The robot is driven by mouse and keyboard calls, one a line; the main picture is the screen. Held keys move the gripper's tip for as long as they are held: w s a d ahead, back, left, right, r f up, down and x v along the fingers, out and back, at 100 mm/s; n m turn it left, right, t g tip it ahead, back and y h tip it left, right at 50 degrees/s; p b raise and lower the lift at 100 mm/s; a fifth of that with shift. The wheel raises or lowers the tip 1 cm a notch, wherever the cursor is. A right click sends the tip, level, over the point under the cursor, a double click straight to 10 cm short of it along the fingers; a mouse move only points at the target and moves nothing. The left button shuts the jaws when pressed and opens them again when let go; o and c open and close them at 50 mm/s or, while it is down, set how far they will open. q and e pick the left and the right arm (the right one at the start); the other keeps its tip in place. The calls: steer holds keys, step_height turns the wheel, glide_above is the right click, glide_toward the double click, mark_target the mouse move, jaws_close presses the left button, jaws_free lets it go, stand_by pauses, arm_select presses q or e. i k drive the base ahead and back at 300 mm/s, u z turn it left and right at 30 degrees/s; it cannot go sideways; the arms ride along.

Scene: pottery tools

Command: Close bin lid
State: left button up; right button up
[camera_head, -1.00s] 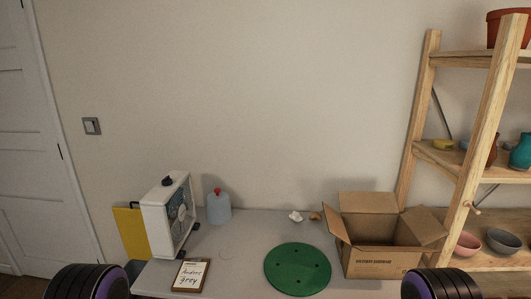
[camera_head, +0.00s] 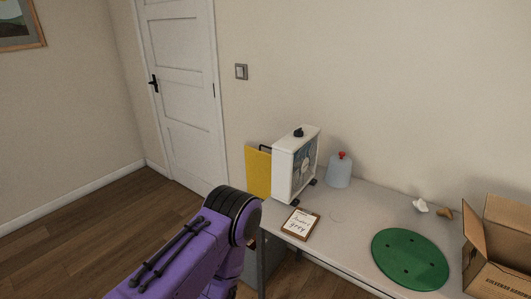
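No bin lid can be made out. A grey, box-like shape (camera_head: 268,262) shows partly at the left end of the table, behind my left arm. It may be the bin, but most of it is hidden, and I cannot tell whether it has an open lid. My purple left arm reaches in from the bottom, with its black ribbed joint in front of the table's left end. Neither of my grippers is in view.
The grey table (camera_head: 350,215) holds a white fan-like box (camera_head: 293,168), a clipboard (camera_head: 300,224), a blue jug (camera_head: 339,172), a green disc (camera_head: 410,259) and an open cardboard box (camera_head: 490,262). A yellow panel (camera_head: 258,172) stands behind. Wooden floor (camera_head: 110,235) left of the table is clear.

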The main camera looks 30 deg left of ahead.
mark_target(258, 162)
steer(key=u, duration=0.45)
steer(key=k, duration=0.55)
steer(key=u, duration=1.35)
steer(key=i, duration=1.5)
steer(key=z, duration=0.75)
steer(key=i, duration=0.7)
steer(key=z, duration=0.95)
steer(key=i, duration=0.2)
steer(key=z, duration=0.2)
